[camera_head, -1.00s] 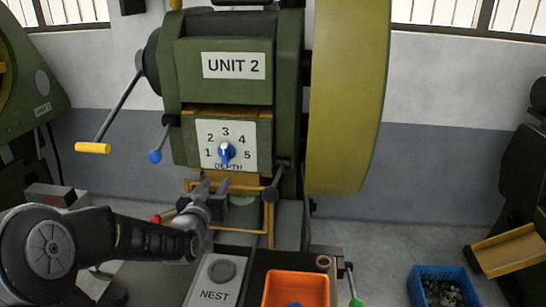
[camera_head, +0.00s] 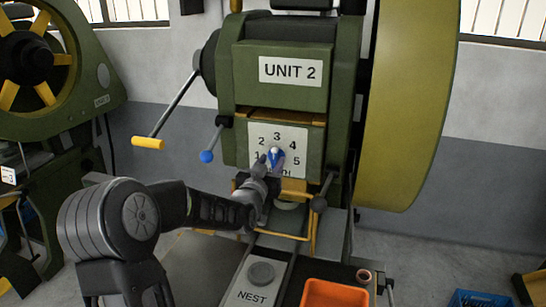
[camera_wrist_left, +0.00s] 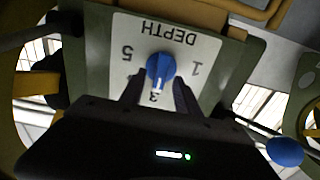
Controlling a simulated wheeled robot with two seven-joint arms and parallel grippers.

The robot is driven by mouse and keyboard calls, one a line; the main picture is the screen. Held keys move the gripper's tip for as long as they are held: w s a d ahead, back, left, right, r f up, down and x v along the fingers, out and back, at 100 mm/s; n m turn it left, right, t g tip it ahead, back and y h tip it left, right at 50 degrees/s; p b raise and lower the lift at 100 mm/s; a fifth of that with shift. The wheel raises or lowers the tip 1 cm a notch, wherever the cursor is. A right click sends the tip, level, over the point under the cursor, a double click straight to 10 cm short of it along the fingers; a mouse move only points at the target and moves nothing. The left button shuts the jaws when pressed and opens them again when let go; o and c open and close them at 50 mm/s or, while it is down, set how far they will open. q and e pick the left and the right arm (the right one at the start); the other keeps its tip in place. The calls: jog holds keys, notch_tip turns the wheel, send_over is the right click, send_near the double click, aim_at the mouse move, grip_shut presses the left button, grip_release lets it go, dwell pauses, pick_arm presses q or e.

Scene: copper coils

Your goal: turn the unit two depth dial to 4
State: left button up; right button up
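The unit two depth dial is a blue knob (camera_head: 276,158) with a white pointer on a white plate (camera_head: 291,135) numbered 1 to 5, under the UNIT 2 sign. The pointer is towards 3. My left gripper (camera_head: 268,163) is at the dial and hides its lower left part and some of the plate. In the left wrist view the knob (camera_wrist_left: 160,68) appears upside down, with the open fingers (camera_wrist_left: 157,88) at either side of its pointer end. Slim gaps seem to show between knob and fingers. My right gripper is not in view.
A blue-ball lever (camera_head: 207,156) and a yellow-handled crank (camera_head: 148,142) stick out left of the dial. A dark-knobbed lever (camera_head: 318,204) is at lower right. The NEST plate (camera_head: 252,284) and an orange bin (camera_head: 335,294) lie below. A large yellow-green wheel (camera_head: 408,110) stands right.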

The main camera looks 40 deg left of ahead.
pick_arm(q)
jog(key=shift+x, duration=0.95)
jog(key=shift+c, duration=0.4)
grip_shut()
